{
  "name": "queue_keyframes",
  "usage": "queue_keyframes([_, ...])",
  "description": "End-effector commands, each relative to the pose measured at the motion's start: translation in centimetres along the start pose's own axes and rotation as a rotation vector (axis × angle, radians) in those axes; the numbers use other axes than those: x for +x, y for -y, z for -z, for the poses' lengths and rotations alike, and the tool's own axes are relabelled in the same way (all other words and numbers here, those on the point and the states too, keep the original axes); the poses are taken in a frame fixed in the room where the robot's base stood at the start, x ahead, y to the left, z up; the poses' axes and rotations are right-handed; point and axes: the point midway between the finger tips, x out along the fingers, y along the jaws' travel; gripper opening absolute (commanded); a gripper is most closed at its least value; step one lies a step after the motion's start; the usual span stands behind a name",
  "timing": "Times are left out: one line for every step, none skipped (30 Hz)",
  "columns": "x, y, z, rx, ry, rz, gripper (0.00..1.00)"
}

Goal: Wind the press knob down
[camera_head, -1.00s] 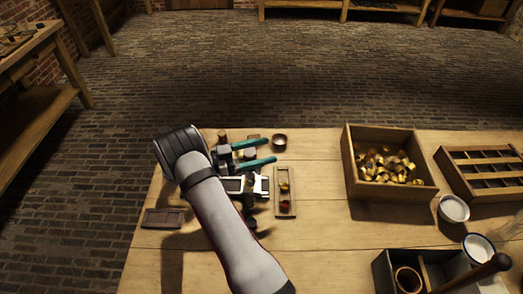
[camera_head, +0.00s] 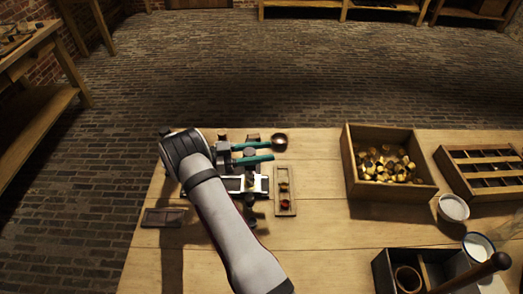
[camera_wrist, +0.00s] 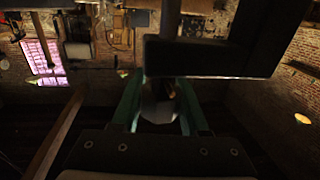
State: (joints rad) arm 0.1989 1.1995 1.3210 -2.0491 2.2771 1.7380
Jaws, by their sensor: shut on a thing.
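My gripper (camera_head: 272,151), with two teal fingers, is over the small press (camera_head: 234,184) at the left part of the table. The fingers are shut on a small grey, rounded part (camera_head: 250,152) between them, which looks like the press knob. In the wrist view this part (camera_wrist: 158,108) shows pale between the teal fingers (camera_wrist: 160,122). My wrist and forearm hide much of the press, and how far the knob is down cannot be told.
A narrow wooden tray (camera_head: 285,208) with small coloured pieces lies right of the press. A wooden box (camera_head: 347,160) of brass pieces stands further right. A dark flat plate (camera_head: 163,218) lies at the left.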

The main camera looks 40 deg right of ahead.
Motion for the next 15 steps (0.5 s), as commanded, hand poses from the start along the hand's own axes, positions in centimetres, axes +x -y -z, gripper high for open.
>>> queue_keyframes([-0.01,-0.01,-0.01,-0.001,0.0,0.0,0.0])
queue_keyframes([-0.01,-0.01,-0.01,-0.001,0.0,0.0,0.0])
queue_keyframes([-0.01,-0.01,-0.01,-0.001,0.0,0.001,0.51])
queue_keyframes([-0.01,-0.01,-0.01,-0.001,0.0,0.001,0.57])
queue_keyframes([-0.01,-0.01,-0.01,-0.001,0.0,0.001,0.62])
queue_keyframes([-0.01,-0.01,-0.01,-0.001,0.0,0.001,0.69])
queue_keyframes([-0.01,0.0,-0.01,-0.001,0.0,0.001,0.74])
queue_keyframes([-0.01,0.0,-0.01,-0.001,0.0,0.001,0.74])
queue_keyframes([-0.01,0.0,-0.01,-0.001,0.0,0.001,0.74])
queue_keyframes([-0.01,0.0,-0.01,-0.001,0.0,0.001,0.74])
queue_keyframes([-0.01,0.0,-0.01,-0.001,0.0,0.001,0.74])
queue_keyframes([-0.01,0.0,-0.01,-0.001,0.0,0.001,0.74])
queue_keyframes([-0.01,0.0,-0.01,-0.001,0.0,0.001,0.74])
queue_keyframes([-0.01,0.0,-0.01,-0.001,0.0,0.001,0.74])
queue_keyframes([-0.01,0.0,0.04,-0.001,0.0,0.002,0.74])
